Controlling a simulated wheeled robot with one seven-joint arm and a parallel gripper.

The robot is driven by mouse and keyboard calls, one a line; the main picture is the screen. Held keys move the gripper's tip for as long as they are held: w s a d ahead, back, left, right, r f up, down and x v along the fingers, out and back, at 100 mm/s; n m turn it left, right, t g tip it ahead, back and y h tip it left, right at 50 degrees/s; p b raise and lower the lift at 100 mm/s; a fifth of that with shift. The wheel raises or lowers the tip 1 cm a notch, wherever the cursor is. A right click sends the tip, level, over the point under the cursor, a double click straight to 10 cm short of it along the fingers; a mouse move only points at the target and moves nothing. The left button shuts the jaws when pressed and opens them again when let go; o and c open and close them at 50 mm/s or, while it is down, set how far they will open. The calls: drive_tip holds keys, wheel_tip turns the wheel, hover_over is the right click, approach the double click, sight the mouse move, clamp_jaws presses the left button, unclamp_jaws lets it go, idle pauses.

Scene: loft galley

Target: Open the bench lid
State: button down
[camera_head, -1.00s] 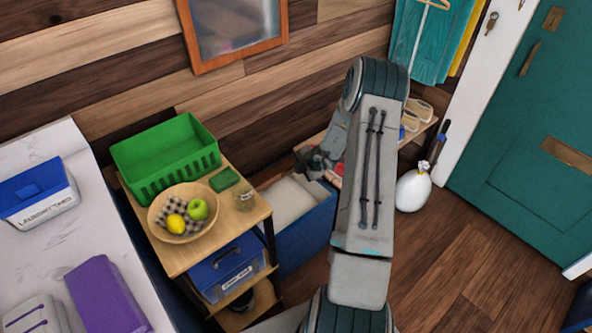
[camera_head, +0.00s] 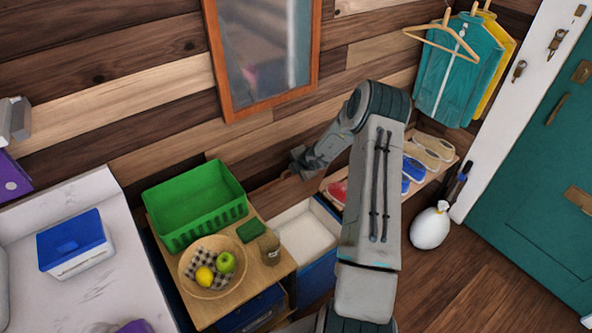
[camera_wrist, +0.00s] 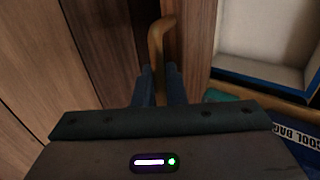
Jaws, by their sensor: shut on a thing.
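The bench (camera_head: 325,272) is a blue box with a pale interior, right of the small wooden shelf unit. It stands open from above. Its wooden lid (camera_head: 283,203) appears raised, close to upright against the plank wall; its edges are hard to tell from the planks. My gripper (camera_head: 303,163) is at the lid's upper edge, partly blurred into the wall. In the wrist view my gripper (camera_wrist: 161,88) is shut on a tan curved handle (camera_wrist: 157,45). The bench's pale inside shows at the right there (camera_wrist: 268,35).
The shelf unit (camera_head: 222,312) beside the bench bears a green basket (camera_head: 165,220), a fruit bowl (camera_head: 187,272) and a jar (camera_head: 270,248).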

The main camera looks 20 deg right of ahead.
drive_tip(key=shift+w+r, duration=0.2)
drive_tip(key=shift+w, duration=0.4)
drive_tip(key=c, duration=1.6)
unclamp_jaws()
drive_tip(key=shift+a, duration=0.1)
drive_tip(key=shift+s, duration=0.1)
drive_tip(key=shift+s+r, duration=0.15)
drive_tip(key=shift+r, duration=0.05)
drive_tip(key=p+v, duration=0.2)
drive_tip(key=v, duration=1.1)
drive_tip(key=shift+r, duration=0.15)
